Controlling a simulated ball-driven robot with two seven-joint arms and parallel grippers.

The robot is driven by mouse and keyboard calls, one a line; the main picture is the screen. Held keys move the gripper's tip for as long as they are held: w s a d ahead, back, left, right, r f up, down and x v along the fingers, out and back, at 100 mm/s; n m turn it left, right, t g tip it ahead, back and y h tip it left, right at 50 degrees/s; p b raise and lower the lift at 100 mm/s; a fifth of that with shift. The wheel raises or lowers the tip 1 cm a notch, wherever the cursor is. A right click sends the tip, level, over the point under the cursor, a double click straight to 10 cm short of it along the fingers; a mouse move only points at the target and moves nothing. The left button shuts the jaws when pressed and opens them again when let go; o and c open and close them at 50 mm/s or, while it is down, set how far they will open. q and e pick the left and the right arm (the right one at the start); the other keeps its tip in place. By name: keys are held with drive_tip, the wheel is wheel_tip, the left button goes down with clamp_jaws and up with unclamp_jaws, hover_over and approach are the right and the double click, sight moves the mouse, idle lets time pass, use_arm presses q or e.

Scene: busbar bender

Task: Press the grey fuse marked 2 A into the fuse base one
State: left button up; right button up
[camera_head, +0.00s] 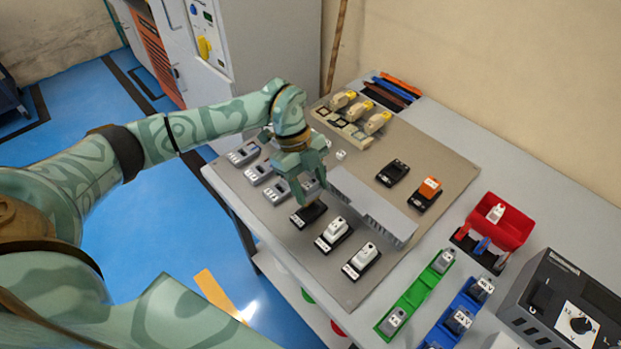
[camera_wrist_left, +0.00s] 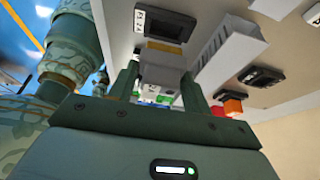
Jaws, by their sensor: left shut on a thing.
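My left gripper (camera_head: 303,190) is over the front row of black fuse bases on the grey-brown panel. It is shut on a grey fuse, which shows between the fingers in the left wrist view (camera_wrist_left: 163,68). The fuse's marking cannot be read. A black fuse base with a white label (camera_head: 308,215) lies just below the fingers and holds no fuse; it also shows in the left wrist view (camera_wrist_left: 165,24). The fuse appears close to the base, partly overlapping it in the left wrist view; I cannot tell whether they touch. My right gripper is out of view.
A grey slotted duct (camera_head: 372,207) runs behind the row. Grey devices (camera_head: 260,173) stand to the left. A green rail (camera_head: 415,297), a blue rail (camera_head: 450,324) and a red bin (camera_head: 495,222) are at the right.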

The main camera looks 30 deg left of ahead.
sight(310, 195)
use_arm(q)
drive_tip(key=shift+f+b, duration=0.5)
drive_tip(key=shift+f, duration=1.1)
drive_tip(key=shift+p, duration=0.35)
drive_tip(key=shift+p, duration=0.3)
idle(0.4)
drive_tip(key=shift+p, duration=0.3)
drive_tip(key=shift+f+b, duration=0.6)
drive_tip(key=shift+f, duration=0.8)
